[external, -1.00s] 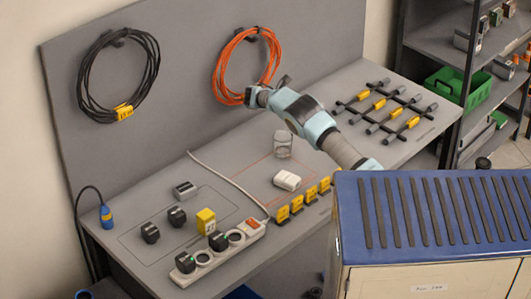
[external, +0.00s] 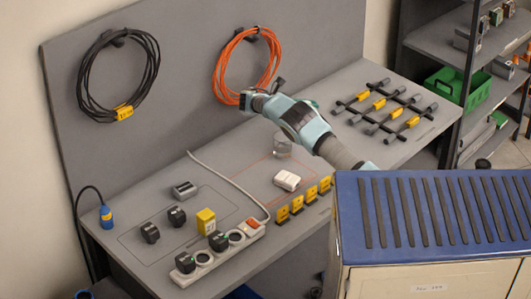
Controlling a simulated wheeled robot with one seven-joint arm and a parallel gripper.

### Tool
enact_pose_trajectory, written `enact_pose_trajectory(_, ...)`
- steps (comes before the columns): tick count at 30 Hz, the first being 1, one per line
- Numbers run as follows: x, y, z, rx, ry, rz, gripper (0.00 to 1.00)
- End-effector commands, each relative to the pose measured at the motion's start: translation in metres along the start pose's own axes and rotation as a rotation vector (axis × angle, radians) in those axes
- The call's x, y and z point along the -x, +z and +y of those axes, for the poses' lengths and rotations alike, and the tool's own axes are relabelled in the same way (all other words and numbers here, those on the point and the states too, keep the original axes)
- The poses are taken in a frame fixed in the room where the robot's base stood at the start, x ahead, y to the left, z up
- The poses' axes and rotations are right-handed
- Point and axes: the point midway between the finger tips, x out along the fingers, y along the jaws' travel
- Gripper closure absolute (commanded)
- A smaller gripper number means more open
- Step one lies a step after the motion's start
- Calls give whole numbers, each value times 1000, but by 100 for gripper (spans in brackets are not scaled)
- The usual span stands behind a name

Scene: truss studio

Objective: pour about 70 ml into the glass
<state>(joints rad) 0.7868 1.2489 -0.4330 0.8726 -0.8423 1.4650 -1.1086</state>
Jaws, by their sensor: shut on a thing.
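The clear glass (external: 282,148) stands upright on the grey bench, inside the orange outlined area. My arm's forearm passes over it and hides its upper part, so I cannot tell whether it holds liquid. My gripper (external: 279,85) is beyond the glass and higher, near the orange cable coil. Only a small dark part of it shows behind my wrist. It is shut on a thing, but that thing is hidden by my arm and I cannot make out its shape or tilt.
A white block (external: 287,180) lies near the glass, with yellow tags (external: 297,204) in front. A power strip (external: 215,249) with plugs is at the front left. A rack of dark bars (external: 385,107) is to the right. The orange coil (external: 247,66) hangs on the back panel.

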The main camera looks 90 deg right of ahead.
Motion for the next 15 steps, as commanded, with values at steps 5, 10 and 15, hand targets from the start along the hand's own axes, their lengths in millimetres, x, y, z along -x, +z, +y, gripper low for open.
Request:
enact_pose_trajectory(5, 4, 1, 0, -1, 1, -17, 100)
enact_pose_trajectory(10, -4, 7, 0, -4, -4, 15, 100)
enact_pose_trajectory(15, -24, -12, 0, -3, -1, 234, 100)
